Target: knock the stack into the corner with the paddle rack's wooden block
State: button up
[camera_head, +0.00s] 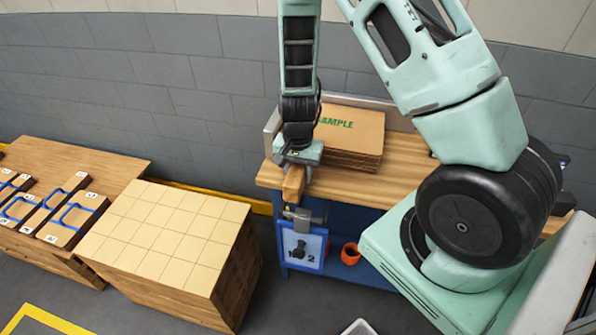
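The stack (350,137) of brown sheets lies on the wooden table, its top marked "SAMPLE" in green. A grey metal fence (271,128) stands along the stack's left side and back, forming a corner; my arm hides part of it. My gripper (297,165) points down at the table's left front edge, left of the stack's front. It appears shut on the wooden block (293,184), which hangs below it. The block is just above the metal holder (298,214) of the paddle rack (302,246), at the table's front. The fingertips are small and partly hidden.
The table (400,150) has bare top right of the stack, partly behind my arm. An orange cup (350,254) sits on the blue lower shelf. At left stand a block of pale squares (165,235) and a bench (90,157) with several blue-handled boxes.

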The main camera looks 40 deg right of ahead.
jog(key=shift+w+d+f, duration=0.1)
jog(key=shift+w+d, duration=0.1)
dwell(0.5)
jog(key=shift+w+d, duration=0.25)
jog(key=shift+d, duration=0.05)
jog(key=shift+w+d, duration=0.25)
jog(key=shift+d, duration=0.1)
jog(key=shift+a, duration=0.15)
jog(key=shift+s+a, duration=0.6)
jog(key=shift+a, duration=0.05)
notch_tip(320, 180, up, 9)
jog(key=p, duration=0.8)
